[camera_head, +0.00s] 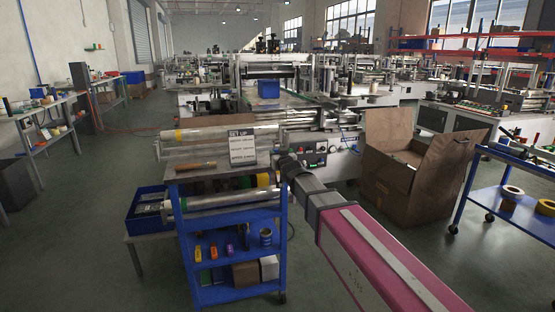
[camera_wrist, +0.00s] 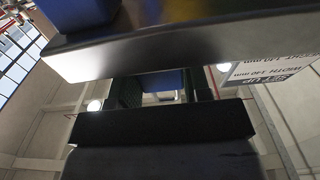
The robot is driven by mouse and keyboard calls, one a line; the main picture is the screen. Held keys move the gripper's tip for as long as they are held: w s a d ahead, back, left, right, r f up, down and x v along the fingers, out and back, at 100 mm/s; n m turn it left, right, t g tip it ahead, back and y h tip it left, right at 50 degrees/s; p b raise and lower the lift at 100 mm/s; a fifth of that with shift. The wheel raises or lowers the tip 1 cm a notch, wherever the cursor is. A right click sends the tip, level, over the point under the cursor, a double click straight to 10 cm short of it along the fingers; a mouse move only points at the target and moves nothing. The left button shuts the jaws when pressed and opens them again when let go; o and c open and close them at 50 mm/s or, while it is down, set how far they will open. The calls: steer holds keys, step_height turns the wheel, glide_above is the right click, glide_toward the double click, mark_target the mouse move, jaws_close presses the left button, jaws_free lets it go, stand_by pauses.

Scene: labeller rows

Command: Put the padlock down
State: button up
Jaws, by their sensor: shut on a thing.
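My gripper (camera_wrist: 160,92) shows in the wrist view, its two dark green fingers apart with a blue thing between them. This blue thing looks like the padlock (camera_wrist: 163,81); only a strip of it shows, and its shackle cannot be made out. The wrist view is upside down. The grey top of the blue cart (camera_wrist: 180,52) crosses it and hides the fingertips. In the head view my arm reaches to the right end of the cart top (camera_head: 216,171); the fingers and padlock cannot be made out there.
A "SET UP" sign (camera_head: 242,147) stands on the cart top beside a wooden-handled tool (camera_head: 196,166). Metal rollers (camera_head: 220,134) lie behind. An open cardboard box (camera_head: 400,180) stands to the right, and a blue trolley (camera_head: 522,202) with tape rolls farther right.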

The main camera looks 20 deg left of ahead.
steer(key=shift+f, duration=0.7)
steer(key=shift+f, duration=0.15)
steer(key=o, duration=1)
